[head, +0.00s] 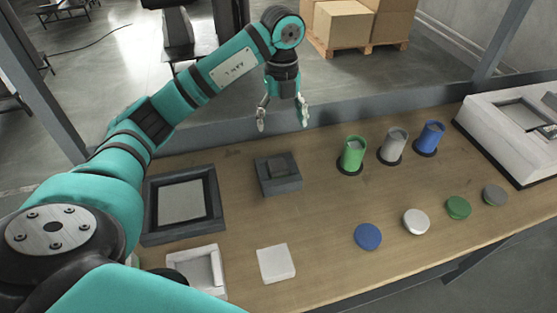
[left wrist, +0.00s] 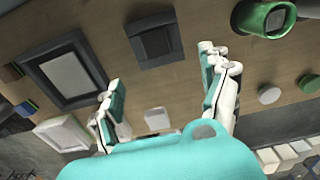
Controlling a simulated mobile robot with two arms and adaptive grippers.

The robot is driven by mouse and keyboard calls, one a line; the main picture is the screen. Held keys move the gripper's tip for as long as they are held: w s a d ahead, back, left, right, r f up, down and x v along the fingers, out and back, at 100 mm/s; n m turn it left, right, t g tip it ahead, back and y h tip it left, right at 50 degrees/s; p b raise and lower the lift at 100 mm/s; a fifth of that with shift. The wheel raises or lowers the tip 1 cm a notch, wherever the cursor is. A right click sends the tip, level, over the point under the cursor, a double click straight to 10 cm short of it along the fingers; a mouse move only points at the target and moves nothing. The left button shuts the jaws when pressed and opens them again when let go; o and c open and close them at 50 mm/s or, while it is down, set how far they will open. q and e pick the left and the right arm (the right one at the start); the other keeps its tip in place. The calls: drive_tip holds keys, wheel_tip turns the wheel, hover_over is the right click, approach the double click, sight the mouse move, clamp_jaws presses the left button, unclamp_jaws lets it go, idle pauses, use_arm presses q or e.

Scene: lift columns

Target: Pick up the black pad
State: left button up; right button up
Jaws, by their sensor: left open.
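A small dark square pad (head: 279,166) sits at a dark grey square block (head: 279,186) in the middle back of the wooden table; it looks like the black pad. In the left wrist view the dark pad (left wrist: 155,43) shows on its block, ahead of my fingers. My left gripper (head: 283,121) is open and empty, above the table's back edge, behind and above the block in the head view. Its two spread fingers (left wrist: 160,70) also show in the left wrist view, apart from the pad. My right gripper is not in view.
Left of the block lies a dark-framed tray (head: 151,211). A white open box (head: 214,270) and white square (head: 276,263) lie in front. Green (head: 353,155), grey (head: 393,147) and blue (head: 430,138) cups stand right, with several round lids before them. A white machine (head: 500,125) stands far right.

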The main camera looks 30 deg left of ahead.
use_arm(q)
drive_tip(key=p, duration=0.2)
hover_over(278, 164)
wheel_tip(278, 164, down, 6)
drive_tip(key=f, duration=0.3)
drive_tip(key=shift+w+d+f+p, duration=0.2)
drive_tip(key=shift+d+f+p, duration=0.05)
drive_tip(key=shift+f+p, duration=0.1)
drive_tip(key=shift+f, duration=0.4)
drive_tip(key=f, duration=0.1)
drive_tip(key=f+p, duration=0.1)
drive_tip(key=f, duration=0.1)
drive_tip(key=f+p, duration=0.1)
drive_tip(key=shift+s+a+f, duration=0.2)
drive_tip(key=shift+s+a, duration=0.05)
drive_tip(key=shift+a, duration=0.05)
drive_tip(key=shift+f, duration=0.25)
drive_tip(key=c, duration=1.2)
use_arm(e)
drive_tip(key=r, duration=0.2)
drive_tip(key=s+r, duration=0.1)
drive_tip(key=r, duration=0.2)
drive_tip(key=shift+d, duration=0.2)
use_arm(q)
drive_tip(key=shift+r, duration=0.1)
